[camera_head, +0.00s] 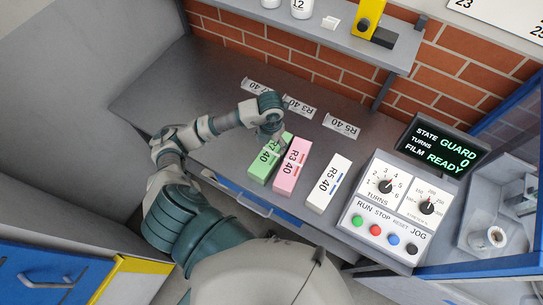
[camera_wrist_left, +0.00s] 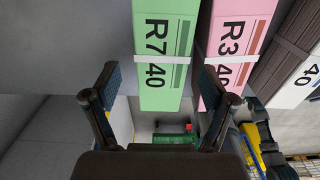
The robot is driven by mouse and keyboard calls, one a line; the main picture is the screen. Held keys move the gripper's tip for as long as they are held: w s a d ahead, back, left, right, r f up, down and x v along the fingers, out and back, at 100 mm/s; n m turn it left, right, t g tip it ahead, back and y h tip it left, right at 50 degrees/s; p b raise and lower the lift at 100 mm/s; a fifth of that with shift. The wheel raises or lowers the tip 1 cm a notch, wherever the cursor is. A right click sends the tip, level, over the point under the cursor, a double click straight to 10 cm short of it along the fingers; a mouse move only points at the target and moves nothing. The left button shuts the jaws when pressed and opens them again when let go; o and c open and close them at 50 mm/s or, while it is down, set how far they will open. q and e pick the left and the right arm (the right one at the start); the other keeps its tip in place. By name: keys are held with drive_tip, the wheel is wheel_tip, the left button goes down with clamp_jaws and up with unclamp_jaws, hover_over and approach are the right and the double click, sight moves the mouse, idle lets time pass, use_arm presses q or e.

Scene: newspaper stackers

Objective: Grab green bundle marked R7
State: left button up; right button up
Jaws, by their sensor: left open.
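The green bundle (camera_head: 264,164) marked R7 40 lies on the grey bench, at the left end of a row of bundles. In the left wrist view the green bundle (camera_wrist_left: 166,48) has a white strap across it and points toward the gap between my fingers. My left gripper (camera_head: 272,133) is over the far part of the green bundle in the head view. In the left wrist view my left gripper (camera_wrist_left: 155,85) is open, with its fingers to either side of the bundle's near end; the right finger overlaps the pink bundle. Whether either finger touches cannot be told. My right gripper is not in view.
A pink bundle (camera_head: 291,165) marked R3 stands close to the right of the green one, and a white bundle (camera_head: 329,183) marked R5 farther right. Label plates (camera_head: 342,126) stand behind. A control panel (camera_head: 392,207) is at right. The bench left of the green bundle is clear.

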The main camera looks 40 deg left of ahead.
sight(271, 152)
use_arm(q)
drive_tip(key=f, duration=0.7)
drive_tip(key=shift+s+d+f, duration=0.1)
drive_tip(key=shift+s, duration=0.1)
drive_tip(key=shift+w, duration=0.1)
drive_tip(key=c, duration=1.6)
